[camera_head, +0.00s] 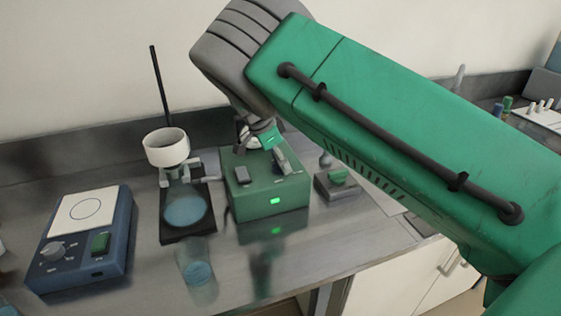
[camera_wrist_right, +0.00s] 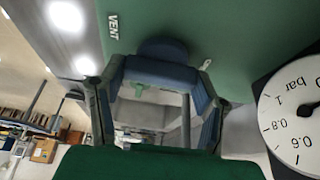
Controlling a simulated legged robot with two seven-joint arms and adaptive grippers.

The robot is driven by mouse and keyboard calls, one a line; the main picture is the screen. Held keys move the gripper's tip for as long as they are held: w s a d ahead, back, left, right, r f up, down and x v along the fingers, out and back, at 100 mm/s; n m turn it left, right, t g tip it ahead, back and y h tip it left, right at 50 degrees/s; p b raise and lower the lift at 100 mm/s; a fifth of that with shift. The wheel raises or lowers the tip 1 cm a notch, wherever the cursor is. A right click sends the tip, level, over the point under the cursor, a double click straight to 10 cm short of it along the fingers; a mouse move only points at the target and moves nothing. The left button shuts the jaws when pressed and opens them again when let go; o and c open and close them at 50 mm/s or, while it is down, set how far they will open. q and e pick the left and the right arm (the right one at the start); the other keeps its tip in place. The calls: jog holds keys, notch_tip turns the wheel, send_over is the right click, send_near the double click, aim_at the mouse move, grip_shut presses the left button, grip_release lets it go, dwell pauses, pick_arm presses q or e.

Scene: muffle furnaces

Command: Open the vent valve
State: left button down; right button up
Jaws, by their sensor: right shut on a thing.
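The vent valve shows in the right wrist view as a dark round knob (camera_wrist_right: 163,47) with a blue-grey bar in front of it, on a green panel (camera_wrist_right: 230,35) beside the white label VENT (camera_wrist_right: 112,34). My right gripper (camera_wrist_right: 160,76) has its fingers on both sides of the blue-grey bar and is shut on the valve. There the arm and gripper hide the valve. My left gripper is not in view.
A round bar gauge (camera_wrist_right: 298,115) is beside the panel in the wrist view. A blue hotplate-like device (camera_head: 85,240), a stand with a white bowl (camera_head: 166,147) and a small grey box (camera_head: 335,188) stand on the grey bench (camera_head: 340,245).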

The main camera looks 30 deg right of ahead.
jog(key=shift+w+a, duration=0.1)
jog(key=shift+a, duration=0.05)
dwell(0.4)
jog(key=o, duration=1.2)
jog(key=shift+c, duration=0.2)
jog(key=shift+w, duration=0.1)
jog(key=shift+a+r, duration=0.1)
jog(key=shift+a, duration=0.05)
jog(key=shift+a+r, duration=0.1)
jog(key=shift+r, duration=0.2)
jog(key=v, duration=1.1)
jog(key=shift+w, duration=0.2)
